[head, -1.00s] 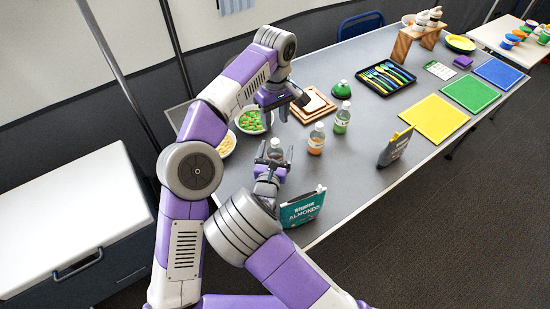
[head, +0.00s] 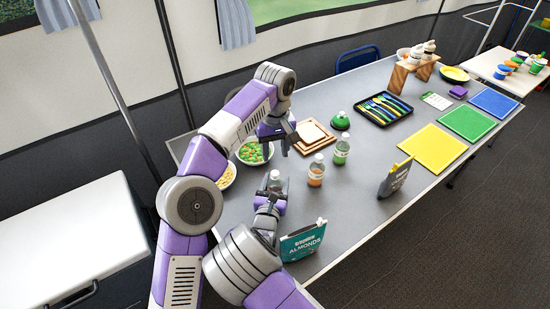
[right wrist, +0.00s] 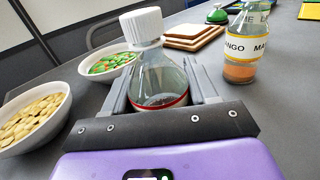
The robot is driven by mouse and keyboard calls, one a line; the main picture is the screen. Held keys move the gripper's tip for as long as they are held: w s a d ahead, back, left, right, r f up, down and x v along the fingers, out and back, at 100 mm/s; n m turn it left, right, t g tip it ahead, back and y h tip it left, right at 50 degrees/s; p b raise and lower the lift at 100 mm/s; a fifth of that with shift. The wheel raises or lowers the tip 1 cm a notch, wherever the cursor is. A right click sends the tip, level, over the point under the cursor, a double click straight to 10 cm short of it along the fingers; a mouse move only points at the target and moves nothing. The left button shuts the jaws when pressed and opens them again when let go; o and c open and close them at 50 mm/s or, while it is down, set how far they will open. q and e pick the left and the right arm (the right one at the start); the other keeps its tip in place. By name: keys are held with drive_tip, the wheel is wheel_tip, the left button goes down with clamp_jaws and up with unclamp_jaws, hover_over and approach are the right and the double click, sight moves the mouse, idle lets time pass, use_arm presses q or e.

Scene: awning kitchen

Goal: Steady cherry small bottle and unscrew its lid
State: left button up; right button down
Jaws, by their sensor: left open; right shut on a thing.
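A small clear bottle with a white lid (right wrist: 143,25) and a red-edged label stands upright in the right wrist view; its label text is hidden. I take it for the cherry small bottle (right wrist: 160,78). My right gripper (right wrist: 160,98) is shut on its body, one finger on each side. In the head view the bottle (head: 274,181) stands near the table's near left part, with my right gripper (head: 270,197) around it. The lid is on the bottle. My left gripper (head: 284,146) is open and empty, above and behind the bottle, apart from the lid.
A mango bottle (head: 316,170) and a green-labelled bottle (head: 341,151) stand to the right. Bowls of green-and-orange pieces (head: 253,153) and pale pieces (head: 227,177) lie behind and left. An almonds bag (head: 303,242) stands close in front.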

sight(275, 173)
use_arm(q)
drive_tip(key=m, duration=0.5)
drive_tip(key=shift+m, duration=0.4)
drive_tip(key=m, duration=1)
drive_tip(key=shift+m, duration=0.4)
drive_tip(key=m, duration=0.3)
drive_tip(key=shift+m, duration=0.3)
drive_tip(key=m, duration=1)
drive_tip(key=shift+m, duration=0.4)
drive_tip(key=m, duration=1)
drive_tip(key=shift+m, duration=0.3)
drive_tip(key=shift+f, duration=4.05)
